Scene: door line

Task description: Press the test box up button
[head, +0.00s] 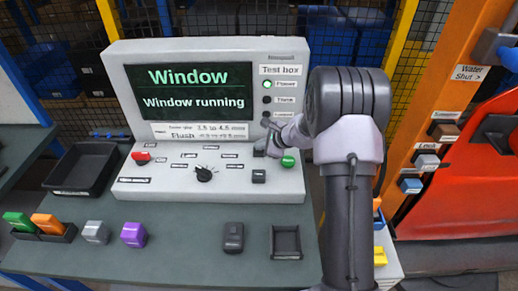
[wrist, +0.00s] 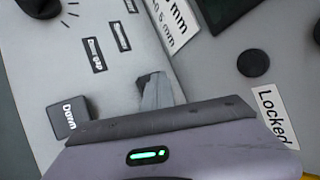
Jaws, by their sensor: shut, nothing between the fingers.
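The grey test box (head: 130,60) stands on the bench, its screen (head: 190,92) reading "Window" and "Window running". My gripper (head: 268,143) is shut and empty, reaching from the right to the control panel. In the wrist view its narrow fingertips (wrist: 155,90) are at the panel face. The dark Down button (head: 259,176) is just below the fingertips; it also shows in the wrist view (wrist: 68,118). The up button is not clearly seen; my fingers seem to cover its place above Down. I cannot tell whether they touch it.
The panel also has a red button (head: 141,158), a black knob (head: 204,174) and a green button (head: 288,161) close to my gripper. The Power lamp (head: 267,84) is lit green. A black tray (head: 82,170) and several coloured blocks lie on the bench.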

